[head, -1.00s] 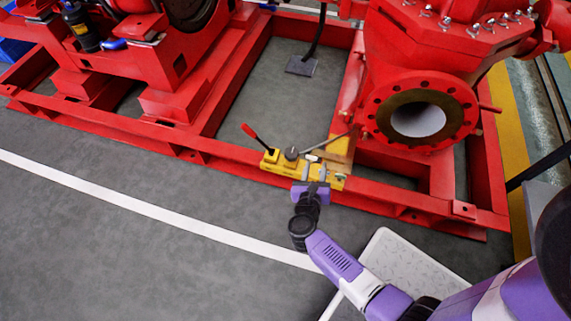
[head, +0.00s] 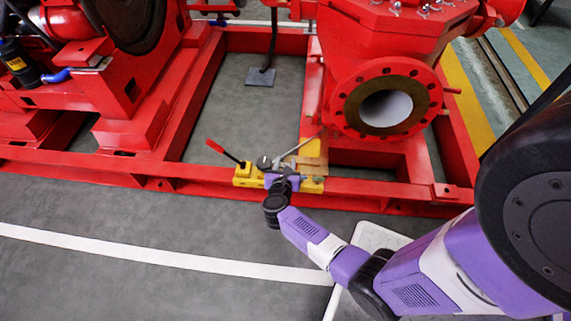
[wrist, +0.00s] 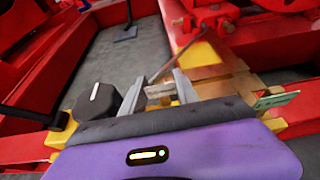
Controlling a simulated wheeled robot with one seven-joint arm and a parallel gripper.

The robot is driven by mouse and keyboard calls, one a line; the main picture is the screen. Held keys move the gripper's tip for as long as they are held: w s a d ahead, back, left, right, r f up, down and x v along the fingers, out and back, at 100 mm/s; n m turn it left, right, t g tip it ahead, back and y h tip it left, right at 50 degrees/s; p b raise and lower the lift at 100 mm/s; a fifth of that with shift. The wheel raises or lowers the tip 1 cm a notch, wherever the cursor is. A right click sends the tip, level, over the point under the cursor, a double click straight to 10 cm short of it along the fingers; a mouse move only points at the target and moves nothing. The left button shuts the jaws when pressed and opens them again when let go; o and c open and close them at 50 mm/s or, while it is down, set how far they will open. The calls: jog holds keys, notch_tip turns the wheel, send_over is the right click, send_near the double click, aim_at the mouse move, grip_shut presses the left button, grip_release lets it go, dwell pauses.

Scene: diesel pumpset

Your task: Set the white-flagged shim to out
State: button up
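A yellow fixture (head: 248,176) sits on the front rail of the red frame; its yellow body also shows at the lower right in the wrist view (wrist: 277,125). My gripper (head: 281,176) is at the fixture's middle and hides part of it. In the wrist view my gripper (wrist: 158,90) has its two grey fingers apart. A small pale metal piece (wrist: 159,92) shows between them, with a gap visible beside it. It may be the white-flagged shim, but I cannot tell for sure. A green-edged tag (wrist: 275,100) stands right of the fingers.
A dark knob with a white line (wrist: 96,101) stands just left of my fingers. A red-handled lever (head: 225,152) rises at the fixture's left. A grey rod slants up behind the fixture towards the red pump flange (head: 388,104). Open floor (head: 130,222) lies in front.

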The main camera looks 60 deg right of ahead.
grip_shut()
dwell(1.4)
